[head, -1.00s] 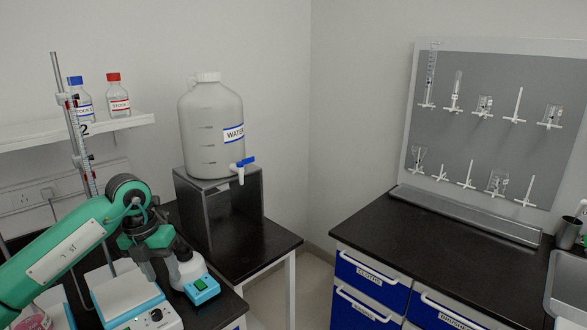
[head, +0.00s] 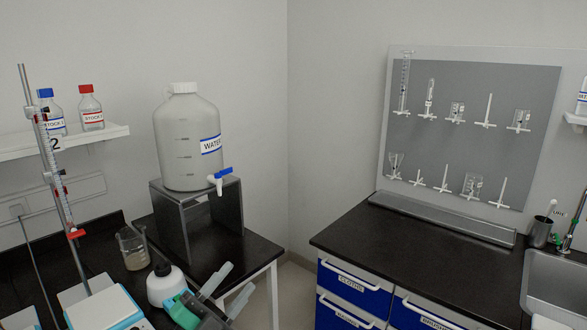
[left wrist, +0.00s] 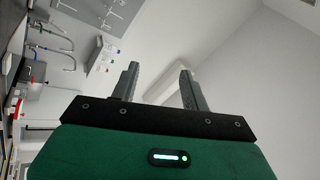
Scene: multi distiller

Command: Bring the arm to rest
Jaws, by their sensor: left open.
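My left gripper (head: 238,278) is at the bottom of the head view, its two grey fingers apart and pointing up to the right. Nothing is between them. In the left wrist view the same gripper (left wrist: 158,84) shows both fingers well apart, with only wall and ceiling beyond them. In the head view it is in front of and to the right of a white bottle with a black cap (head: 167,288); whether they touch cannot be told. Most of the left arm is below the picture. My right gripper is not in view.
A beaker (head: 133,258) stands on the left bench behind the bottle. A water carboy (head: 187,140) with a blue tap stands on a dark stand (head: 228,212). A clamp stand (head: 45,150) and a white device (head: 105,308) are at left. The right bench (head: 400,245) has clear space.

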